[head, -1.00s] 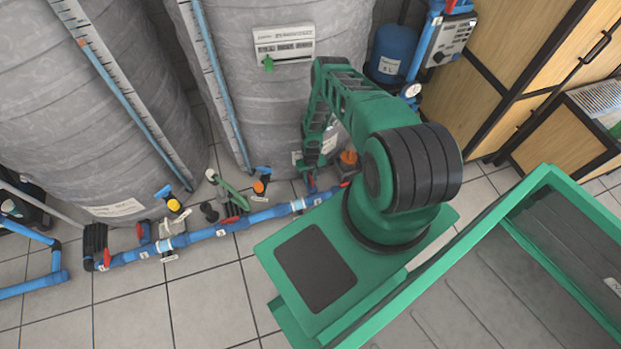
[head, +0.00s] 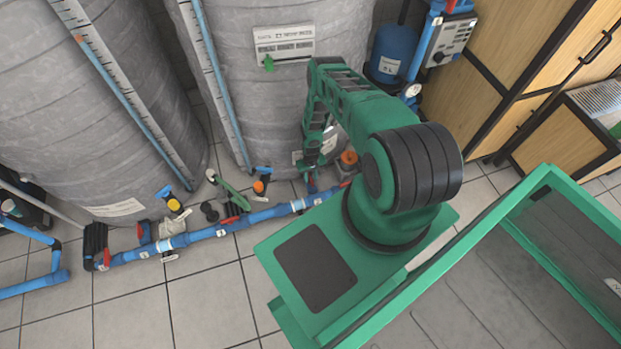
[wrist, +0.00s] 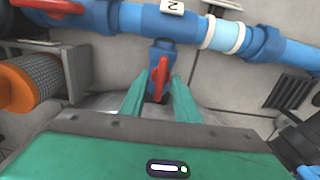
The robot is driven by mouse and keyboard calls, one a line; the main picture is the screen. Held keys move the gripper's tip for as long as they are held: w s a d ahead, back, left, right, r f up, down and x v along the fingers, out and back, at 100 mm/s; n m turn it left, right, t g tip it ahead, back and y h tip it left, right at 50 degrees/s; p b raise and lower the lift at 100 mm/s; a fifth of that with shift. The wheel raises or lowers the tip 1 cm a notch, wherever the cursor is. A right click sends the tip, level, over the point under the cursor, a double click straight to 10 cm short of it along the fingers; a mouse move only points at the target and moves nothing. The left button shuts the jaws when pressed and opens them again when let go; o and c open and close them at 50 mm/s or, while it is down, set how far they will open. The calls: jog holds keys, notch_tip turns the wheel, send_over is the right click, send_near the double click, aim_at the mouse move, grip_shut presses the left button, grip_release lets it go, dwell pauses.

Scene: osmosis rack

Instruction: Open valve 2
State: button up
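A short valve with a red handle (wrist: 160,76) hangs off the blue pipe (wrist: 135,17) in the wrist view. A white label reading 2 (wrist: 172,6) is on the pipe just above it. My gripper (wrist: 157,86) has its two green fingers apart, one on each side of the handle. Gaps show between the fingers and the handle; whether either finger touches it lower down is unclear. In the head view my gripper (head: 311,180) is low by the pipe's right part (head: 318,198), where the valve is mostly hidden by my arm.
An orange-ended ribbed part (wrist: 22,85) is close at left in the wrist view, with another red handle (wrist: 50,5) above. Large grey tanks (head: 280,110) stand behind the pipe. Several other valves are along it to the left. The tiled floor (head: 130,315) in front is clear.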

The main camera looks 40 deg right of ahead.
aim_at(311, 179)
jog(key=shift+r, duration=0.1)
notch_tip(311, 179, up, 10)
jog(key=shift+r, duration=0.25)
dwell(0.5)
jog(key=shift+s, duration=0.1)
dwell(0.4)
